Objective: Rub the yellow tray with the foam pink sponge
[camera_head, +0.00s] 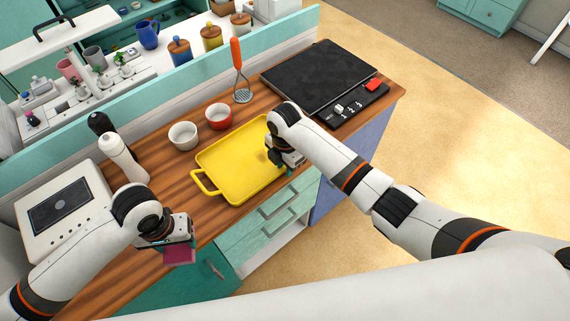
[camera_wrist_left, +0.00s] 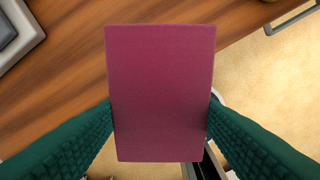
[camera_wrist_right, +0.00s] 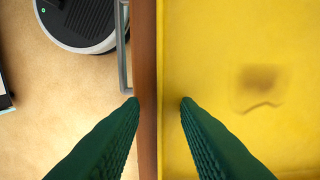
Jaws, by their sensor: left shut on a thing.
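The yellow tray (camera_head: 230,165) lies flat on the wooden counter, its handle toward the lower left. A dark brown smudge (camera_wrist_right: 262,85) shows on its floor in the right wrist view. My left gripper (camera_head: 178,243) is shut on the pink sponge (camera_head: 179,256), left of the tray and near the counter's front edge. The sponge (camera_wrist_left: 160,95) shows as a flat rectangle between the fingers in the left wrist view. My right gripper (camera_wrist_right: 157,100) is open above the tray's front right edge, one finger on each side of the rim; I cannot tell whether they touch it.
A white bowl (camera_head: 183,136) and a red bowl (camera_head: 219,116) stand behind the tray. A black cooktop (camera_head: 318,77) lies right. Bottles (camera_head: 122,157) and a white appliance (camera_head: 65,208) stand left.

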